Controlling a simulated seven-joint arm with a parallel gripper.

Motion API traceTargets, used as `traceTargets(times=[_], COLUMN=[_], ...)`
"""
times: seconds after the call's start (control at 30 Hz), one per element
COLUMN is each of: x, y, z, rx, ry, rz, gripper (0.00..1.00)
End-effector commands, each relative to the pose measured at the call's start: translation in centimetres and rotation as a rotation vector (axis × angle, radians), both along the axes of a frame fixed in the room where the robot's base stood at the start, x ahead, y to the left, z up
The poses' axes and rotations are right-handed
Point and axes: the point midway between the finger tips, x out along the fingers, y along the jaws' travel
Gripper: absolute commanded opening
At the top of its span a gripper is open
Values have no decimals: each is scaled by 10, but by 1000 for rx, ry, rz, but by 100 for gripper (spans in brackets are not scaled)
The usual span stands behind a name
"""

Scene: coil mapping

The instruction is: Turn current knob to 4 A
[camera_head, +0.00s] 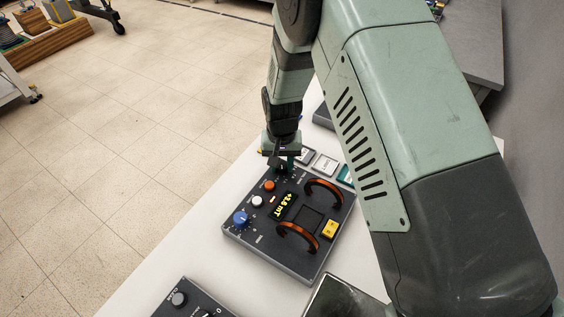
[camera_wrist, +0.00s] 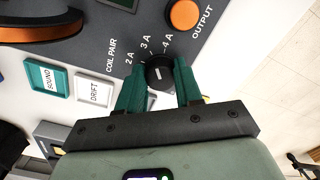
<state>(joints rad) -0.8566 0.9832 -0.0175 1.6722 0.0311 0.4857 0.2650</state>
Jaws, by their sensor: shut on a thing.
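The dark coil panel (camera_head: 272,258) lies on the white table. Its black current knob (camera_wrist: 160,70) shows in the wrist view beside the printed marks 2 A, 3 A and 4 A. My gripper (camera_wrist: 160,80) is shut on the knob, one green finger on each side. I cannot tell for sure which mark the knob points to. In the head view my gripper (camera_head: 283,166) is at the panel's far corner and hides the knob. The panel's display (camera_head: 285,206) reads about +2.8 mT.
The panel carries an orange output button (camera_head: 269,185), a blue knob (camera_head: 240,217), two copper coils (camera_head: 297,237) and a yellow block (camera_head: 329,229). Sound (camera_wrist: 47,78) and drift (camera_wrist: 94,89) tiles lie close beside the panel. Another dark box (camera_head: 190,300) is at the near edge.

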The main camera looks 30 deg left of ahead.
Motion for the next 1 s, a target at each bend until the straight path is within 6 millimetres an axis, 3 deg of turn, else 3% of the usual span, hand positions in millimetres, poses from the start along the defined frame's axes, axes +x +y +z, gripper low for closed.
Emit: traceTargets(times=[0.5, 1.0], x=[0, -1], y=[1, 2], z=[1, 1], rx=[-2, -2], ry=[0, 1], rz=[-374, -463], gripper=[4, 4])
